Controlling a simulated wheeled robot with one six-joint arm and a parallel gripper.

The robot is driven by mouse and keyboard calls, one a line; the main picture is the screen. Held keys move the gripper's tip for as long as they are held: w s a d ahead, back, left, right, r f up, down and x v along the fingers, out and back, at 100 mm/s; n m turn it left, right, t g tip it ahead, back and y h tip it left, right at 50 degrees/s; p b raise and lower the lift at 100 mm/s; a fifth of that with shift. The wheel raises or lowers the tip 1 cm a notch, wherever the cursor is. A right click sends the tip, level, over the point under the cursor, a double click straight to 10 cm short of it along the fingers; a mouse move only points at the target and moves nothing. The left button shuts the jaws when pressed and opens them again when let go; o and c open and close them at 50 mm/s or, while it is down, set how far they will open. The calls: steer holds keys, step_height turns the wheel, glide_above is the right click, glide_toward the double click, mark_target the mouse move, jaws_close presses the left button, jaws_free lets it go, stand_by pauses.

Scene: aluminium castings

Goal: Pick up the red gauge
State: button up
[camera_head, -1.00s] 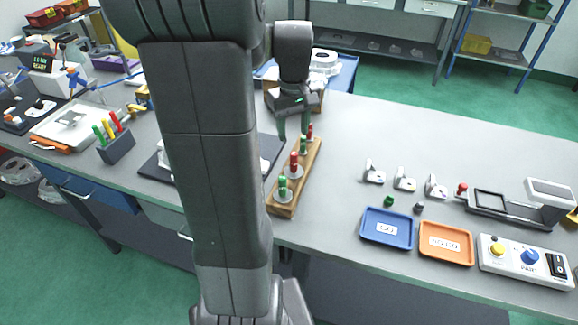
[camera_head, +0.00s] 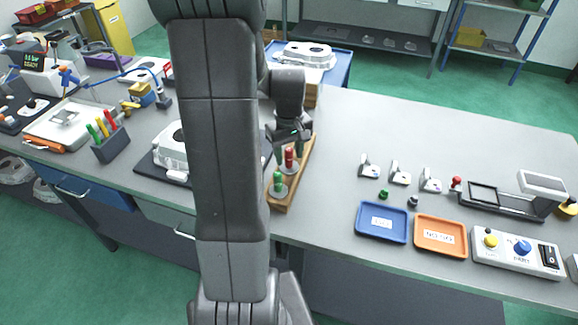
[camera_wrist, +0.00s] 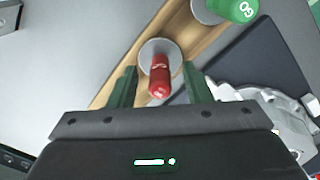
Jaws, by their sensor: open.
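A red gauge (camera_wrist: 159,80) stands upright in a round metal collar on a wooden rack (camera_wrist: 196,42). My gripper (camera_wrist: 160,88) is open above it, with one green finger to each side of the red gauge in the wrist view. I cannot tell whether the fingers touch it. In the head view the red gauge (camera_head: 289,158) stands in the rack (camera_head: 283,205) just below my gripper (camera_head: 284,148). A green gauge (camera_head: 278,182) marked GO in the wrist view (camera_wrist: 238,9) stands at the near end. My gripper hides the rack's far part.
A white casting (camera_head: 172,147) on a dark mat lies left of the rack, partly behind my arm. To the right are several small metal parts (camera_head: 400,173), a blue tray (camera_head: 382,237) and an orange tray (camera_head: 440,251).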

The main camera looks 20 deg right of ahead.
steer(key=shift+c, duration=0.3)
jaws_close()
steer(key=shift+r, duration=0.15)
